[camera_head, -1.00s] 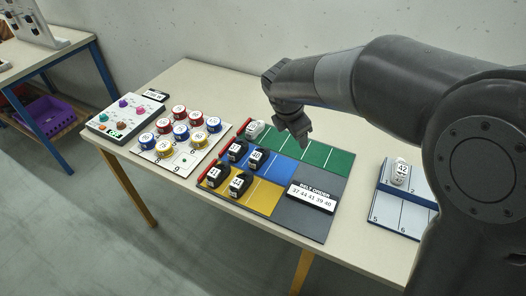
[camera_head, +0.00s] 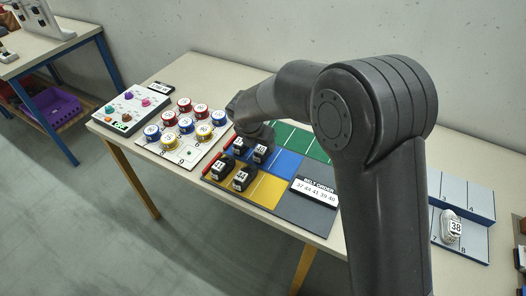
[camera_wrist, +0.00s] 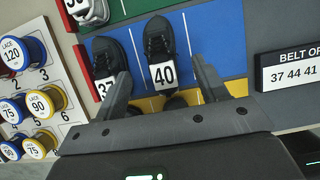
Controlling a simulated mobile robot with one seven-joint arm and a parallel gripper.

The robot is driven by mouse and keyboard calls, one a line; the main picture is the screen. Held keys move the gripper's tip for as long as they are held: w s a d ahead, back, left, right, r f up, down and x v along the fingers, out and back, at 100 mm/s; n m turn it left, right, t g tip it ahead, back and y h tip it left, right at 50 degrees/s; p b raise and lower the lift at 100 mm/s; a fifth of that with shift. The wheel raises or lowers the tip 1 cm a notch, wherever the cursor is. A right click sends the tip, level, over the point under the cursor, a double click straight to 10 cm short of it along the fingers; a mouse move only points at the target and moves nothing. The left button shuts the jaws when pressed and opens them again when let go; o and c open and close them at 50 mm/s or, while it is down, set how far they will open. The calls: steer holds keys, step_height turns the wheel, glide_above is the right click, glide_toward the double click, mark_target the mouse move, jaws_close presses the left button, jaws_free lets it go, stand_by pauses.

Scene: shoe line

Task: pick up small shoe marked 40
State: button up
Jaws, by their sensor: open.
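The small black shoe marked 40 (camera_wrist: 159,40) stands on the blue lane of the board in the wrist view, its white label facing me. It also shows in the head view (camera_head: 261,154), just under my gripper (camera_head: 257,132). In the wrist view my gripper (camera_wrist: 163,72) is open, with one finger on each side of the shoe's label end. Nothing is held. Whether the fingers touch the shoe or are still above it cannot be told.
Another black shoe (camera_wrist: 105,62) is close beside the left finger, its label partly hidden. Two black shoes, marked 41 (camera_head: 219,166) and 44 (camera_head: 241,179), stand on the yellow lane. A belt order sign (camera_head: 315,190) lies to the right. Lace spools (camera_head: 186,125) stand left.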

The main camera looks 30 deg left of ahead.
mark_target(263, 148)
steer(key=x, duration=0.4)
steer(key=shift+f, duration=0.35)
steer(key=shift+c, duration=0.4)
steer(key=shift+d, duration=0.1)
steer(key=c, duration=1)
steer(key=shift+r, duration=0.1)
